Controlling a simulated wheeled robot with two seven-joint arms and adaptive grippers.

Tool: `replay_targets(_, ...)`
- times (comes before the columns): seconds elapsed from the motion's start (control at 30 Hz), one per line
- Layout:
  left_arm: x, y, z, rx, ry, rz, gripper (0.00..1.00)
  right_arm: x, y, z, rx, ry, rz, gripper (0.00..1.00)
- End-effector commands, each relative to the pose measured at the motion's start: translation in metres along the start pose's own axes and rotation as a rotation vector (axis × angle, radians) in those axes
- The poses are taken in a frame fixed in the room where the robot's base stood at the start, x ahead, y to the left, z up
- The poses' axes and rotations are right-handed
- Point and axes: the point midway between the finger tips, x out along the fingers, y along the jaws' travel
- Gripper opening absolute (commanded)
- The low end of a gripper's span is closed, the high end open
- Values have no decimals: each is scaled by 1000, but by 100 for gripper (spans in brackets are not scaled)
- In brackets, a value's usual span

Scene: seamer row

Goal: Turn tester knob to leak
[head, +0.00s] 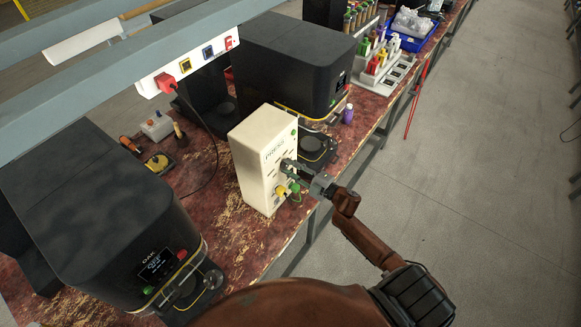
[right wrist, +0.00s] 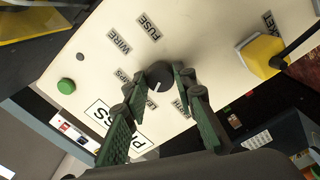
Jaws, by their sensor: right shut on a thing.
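The tester (head: 258,165) is an upright cream box marked PRESS, standing near the table's front edge. Its dark round knob (right wrist: 160,74) shows in the right wrist view with a white pointer mark on its lower side. Small labels ring the knob; WIRE (right wrist: 119,42) and FUSE (right wrist: 148,27) are readable. In the head view my right gripper (head: 296,168) covers the knob. My left gripper is out of view.
A green button (right wrist: 66,85) and a yellow plug (right wrist: 262,56) with a dark lead are on the tester's face. Black machines (head: 95,215) and (head: 292,62) stand on either side. A power strip (head: 190,68) hangs above.

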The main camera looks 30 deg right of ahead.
Motion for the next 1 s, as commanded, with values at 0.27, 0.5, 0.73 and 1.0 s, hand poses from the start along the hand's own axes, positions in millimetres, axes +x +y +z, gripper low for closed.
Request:
replay_targets(0.27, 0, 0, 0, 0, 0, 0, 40, 0, 0, 2, 4, -3, 0, 1)
replay_targets(0.5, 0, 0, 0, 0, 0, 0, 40, 0, 0, 1, 4, -2, 0, 33)
replay_targets(0.73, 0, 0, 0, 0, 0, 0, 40, 0, 0, 0, 4, 0, 0, 43)
replay_targets(1.0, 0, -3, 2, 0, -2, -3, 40, -6, -1, 0, 4, -1, -1, 43)
